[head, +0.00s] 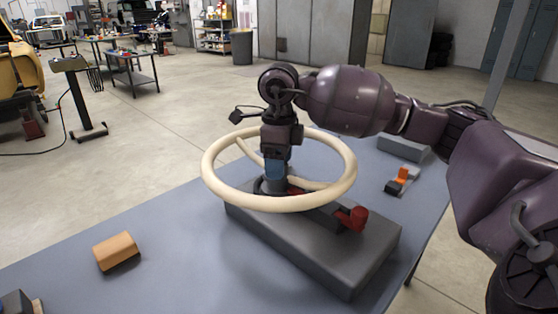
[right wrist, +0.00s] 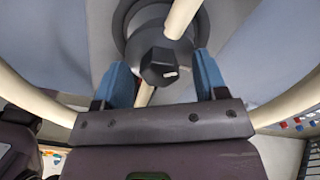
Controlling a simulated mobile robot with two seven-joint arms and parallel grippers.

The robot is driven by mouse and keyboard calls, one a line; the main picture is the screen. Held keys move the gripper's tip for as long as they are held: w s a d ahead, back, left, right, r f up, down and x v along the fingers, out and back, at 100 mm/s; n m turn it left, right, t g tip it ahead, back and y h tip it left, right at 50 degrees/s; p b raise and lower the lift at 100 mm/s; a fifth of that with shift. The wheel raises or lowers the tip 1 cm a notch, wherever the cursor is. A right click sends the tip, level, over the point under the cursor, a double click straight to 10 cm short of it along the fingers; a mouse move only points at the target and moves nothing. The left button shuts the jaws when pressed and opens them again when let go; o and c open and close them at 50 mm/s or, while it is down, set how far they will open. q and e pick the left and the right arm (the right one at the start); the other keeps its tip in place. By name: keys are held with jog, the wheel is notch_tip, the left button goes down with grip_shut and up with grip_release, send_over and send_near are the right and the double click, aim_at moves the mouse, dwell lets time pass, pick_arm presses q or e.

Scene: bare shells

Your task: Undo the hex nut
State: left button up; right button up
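The dark hex nut (right wrist: 160,68) sits at the hub of a cream wheel (head: 215,191) with thin spokes. In the head view the nut is hidden behind my right gripper (head: 273,172), which points down into the wheel's middle. In the right wrist view, the blue fingers of my right gripper (right wrist: 163,80) stand on either side of the nut, with a gap showing at each side. They look open and not touching it. The wheel is mounted above a grey base block (head: 330,262). My left gripper is not in view.
A red lever (head: 352,218) sticks out on the base block. A tan block (head: 116,250) lies on the blue-grey table (head: 170,285) at left. A grey block (head: 403,148) and an orange-and-grey piece (head: 402,180) lie at right. The table's left side is mostly clear.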

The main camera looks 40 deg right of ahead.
jog(key=shift+r, duration=0.25)
notch_tip(320, 180, up, 10)
jog(key=p, duration=0.1)
jog(key=shift+r+p, duration=0.15)
jog(key=shift+p, duration=0.25)
jog(key=shift+d, duration=0.1)
